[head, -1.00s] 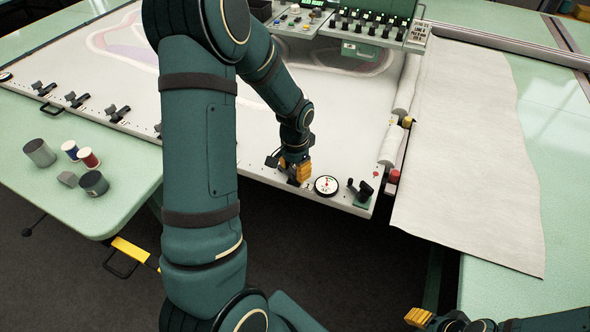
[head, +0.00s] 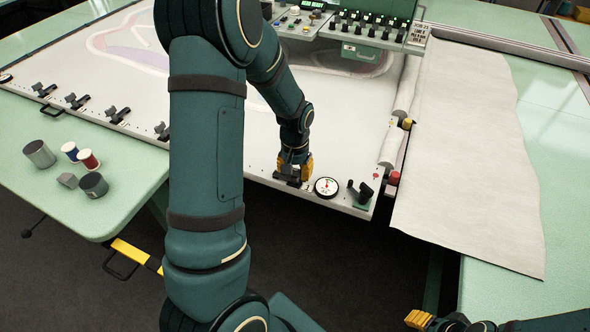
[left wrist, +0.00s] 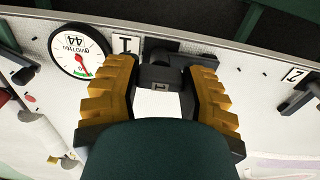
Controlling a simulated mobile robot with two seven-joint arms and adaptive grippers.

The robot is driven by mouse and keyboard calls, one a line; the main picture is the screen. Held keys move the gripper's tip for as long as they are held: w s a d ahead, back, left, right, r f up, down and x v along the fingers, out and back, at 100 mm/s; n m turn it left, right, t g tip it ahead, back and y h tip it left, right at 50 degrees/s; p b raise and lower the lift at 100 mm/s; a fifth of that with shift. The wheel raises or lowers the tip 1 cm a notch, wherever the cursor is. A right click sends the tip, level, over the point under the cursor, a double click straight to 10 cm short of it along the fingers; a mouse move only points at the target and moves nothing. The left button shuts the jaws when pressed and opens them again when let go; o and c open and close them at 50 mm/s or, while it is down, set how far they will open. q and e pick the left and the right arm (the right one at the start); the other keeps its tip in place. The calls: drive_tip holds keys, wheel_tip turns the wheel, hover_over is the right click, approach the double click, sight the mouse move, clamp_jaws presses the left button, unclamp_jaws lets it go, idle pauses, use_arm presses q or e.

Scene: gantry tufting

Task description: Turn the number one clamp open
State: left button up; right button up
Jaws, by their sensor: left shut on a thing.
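The number one clamp (left wrist: 160,78) is a small black clamp on the white frame rail, beside a label plate with the digit 1 (left wrist: 127,43). In the left wrist view the yellow fingers of my left gripper (left wrist: 162,85) stand on both sides of its black lever and are shut on it. In the head view my left gripper (head: 293,168) is at the front rail, just left of the round dial, and hides most of the clamp. My right gripper (head: 418,319) shows only yellow fingertips at the bottom right; its opening cannot be made out.
A round dial (head: 326,187) sits close beside the clamp, with a black and green fitting (head: 361,194) beyond it. The number 2 plate (left wrist: 295,75) and another black clamp (left wrist: 303,98) lie along the rail. Several spools and cups stand on the left green table (head: 120,205).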

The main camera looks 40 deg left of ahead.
sight(295, 169)
use_arm(q)
drive_tip(key=o, duration=1.2)
wheel_tip(295, 169, up, 12)
idle(0.4)
